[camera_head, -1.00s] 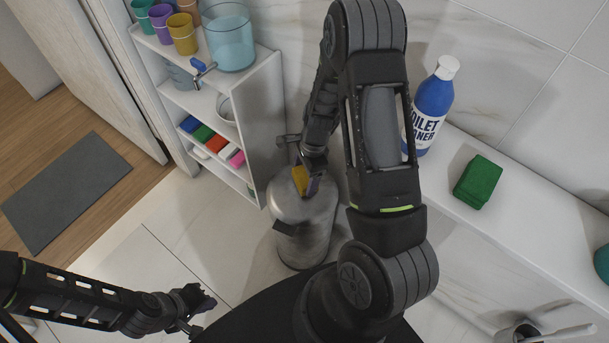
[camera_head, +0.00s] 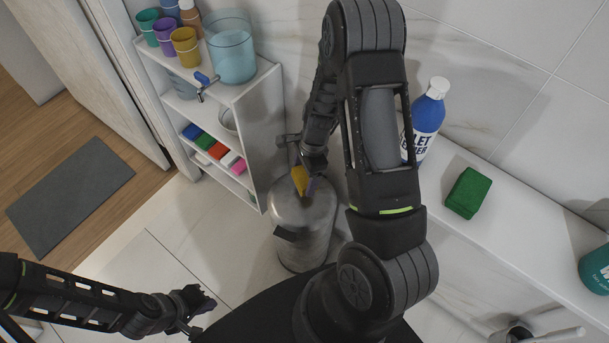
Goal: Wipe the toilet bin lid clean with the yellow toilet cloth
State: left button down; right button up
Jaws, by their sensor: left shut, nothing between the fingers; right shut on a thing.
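The toilet bin (camera_head: 303,237) is a grey metal cylinder with a domed lid (camera_head: 288,207), standing on the floor right of the shelf unit. A brownish patch shows on the lid beside the cloth. The yellow toilet cloth (camera_head: 299,178) is held in my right gripper (camera_head: 306,171), shut on it over the back part of the lid. The cloth seems to be at the lid surface, but I cannot tell whether it touches. The fingers are partly hidden by the wrist. My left gripper (camera_head: 205,302) is shut and empty, low over the floor at the left.
A white shelf unit (camera_head: 257,142) holds cups (camera_head: 185,46), a clear blue tank (camera_head: 231,52) and coloured cloths (camera_head: 215,148). A ledge at right carries a blue cleaner bottle (camera_head: 428,115), a green sponge (camera_head: 468,193) and a teal container (camera_head: 597,269). A grey mat (camera_head: 70,195) lies left.

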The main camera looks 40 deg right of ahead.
notch_tip(320, 180, up, 7)
jog(key=p, duration=0.5)
jog(key=shift+f, duration=0.3)
